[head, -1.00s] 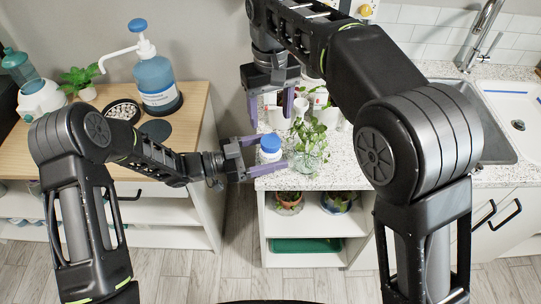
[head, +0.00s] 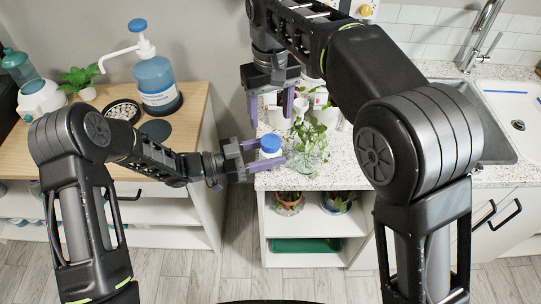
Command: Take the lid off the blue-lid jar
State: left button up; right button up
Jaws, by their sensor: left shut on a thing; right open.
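The jar (head: 270,154) is a small white container with a blue lid (head: 270,142) on top. It stands upright near the left front corner of the speckled counter. My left gripper (head: 274,153) reaches in from the left and is shut on the jar's body, below the lid, with purple fingers on either side. My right gripper (head: 271,107) hangs above and behind the jar, fingers pointing down. It is open and empty, apart from the lid.
A leafy plant in a glass vase (head: 307,158) stands just right of the jar. White pots (head: 278,118) are behind it. The speckled counter (head: 345,176) is clear to the right, before the sink (head: 488,125). A wooden-topped cabinet (head: 189,127) with a pump bottle (head: 155,80) is at left.

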aim_at(270, 140)
dwell(0.5)
jog(key=m, duration=0.3)
jog(key=shift+m, duration=0.3)
jog(key=m, duration=1.8)
jog(key=shift+m, duration=0.4)
jog(key=m, duration=0.4)
jog(key=shift+m, duration=0.3)
jog(key=m, duration=0.4)
jog(key=shift+m, duration=0.3)
jog(key=shift+f, duration=0.1)
jog(key=shift+f, duration=3.95)
